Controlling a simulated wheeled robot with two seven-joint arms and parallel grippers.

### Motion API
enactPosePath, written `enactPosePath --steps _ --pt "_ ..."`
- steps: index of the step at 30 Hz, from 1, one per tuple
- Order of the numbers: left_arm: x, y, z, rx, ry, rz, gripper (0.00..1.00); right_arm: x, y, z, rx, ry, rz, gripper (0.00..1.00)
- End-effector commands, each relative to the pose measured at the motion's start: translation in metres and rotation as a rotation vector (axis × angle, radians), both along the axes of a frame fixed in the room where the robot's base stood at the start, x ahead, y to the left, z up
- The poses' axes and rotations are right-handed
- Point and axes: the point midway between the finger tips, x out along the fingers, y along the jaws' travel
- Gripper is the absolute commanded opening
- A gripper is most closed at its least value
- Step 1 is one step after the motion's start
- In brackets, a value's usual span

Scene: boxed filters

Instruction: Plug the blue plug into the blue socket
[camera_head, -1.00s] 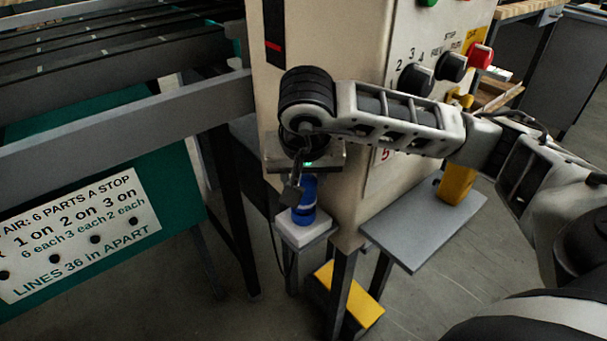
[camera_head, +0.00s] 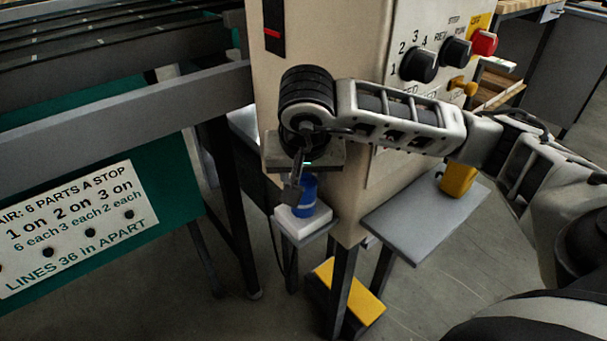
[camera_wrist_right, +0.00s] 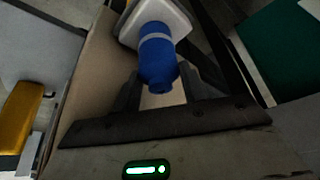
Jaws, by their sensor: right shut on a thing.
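The blue plug (camera_head: 308,188) is an upright blue cylinder at the small shelf on the corner of the beige cabinet. In the right wrist view the plug (camera_wrist_right: 157,66) lies between the two dark fingers. My right gripper (camera_wrist_right: 160,84) is shut on it from above. In the head view one finger of my right gripper (camera_head: 297,188) shows and the other is hidden. A white block (camera_head: 289,223) stands under the plug. Blue shows against its top, beyond a grey band in the wrist view; I cannot tell the socket from the plug there, or how deep it sits. My left gripper is not in view.
The beige cabinet (camera_head: 350,205) stands close behind the gripper, with black knobs (camera_head: 418,64) and a red button (camera_head: 484,42). A grey shelf (camera_head: 420,225) and a yellow-topped step (camera_head: 350,293) are nearby. A green panel with a sign (camera_head: 75,225) is at the left.

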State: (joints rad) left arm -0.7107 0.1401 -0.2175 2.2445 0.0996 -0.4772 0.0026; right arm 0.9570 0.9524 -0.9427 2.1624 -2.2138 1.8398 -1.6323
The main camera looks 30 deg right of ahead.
Motion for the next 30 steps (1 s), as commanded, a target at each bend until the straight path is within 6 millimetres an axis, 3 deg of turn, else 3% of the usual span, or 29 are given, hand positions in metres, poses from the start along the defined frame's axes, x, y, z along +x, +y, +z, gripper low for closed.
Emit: enactPosePath --steps 1,3,14,17,24,30 --pt "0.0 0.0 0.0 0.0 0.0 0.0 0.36 0.0 0.0 -0.001 0.0 0.003 0.001 0.48" --pt "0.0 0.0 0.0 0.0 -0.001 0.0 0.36 0.0 0.0 -0.001 0.0 0.004 0.0 0.68" --pt "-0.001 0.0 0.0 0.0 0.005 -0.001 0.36 0.0 0.0 -0.001 0.0 0.004 0.0 0.68" --pt "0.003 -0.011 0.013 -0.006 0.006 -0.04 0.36 -0.001 0.0 -0.001 0.0 0.004 0.0 0.68" --pt "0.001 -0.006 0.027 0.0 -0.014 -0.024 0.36 -0.018 0.012 0.054 0.0 -0.005 0.003 0.68" --pt "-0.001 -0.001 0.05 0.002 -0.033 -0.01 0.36 -0.034 0.021 0.104 -0.003 -0.005 0.003 0.68"
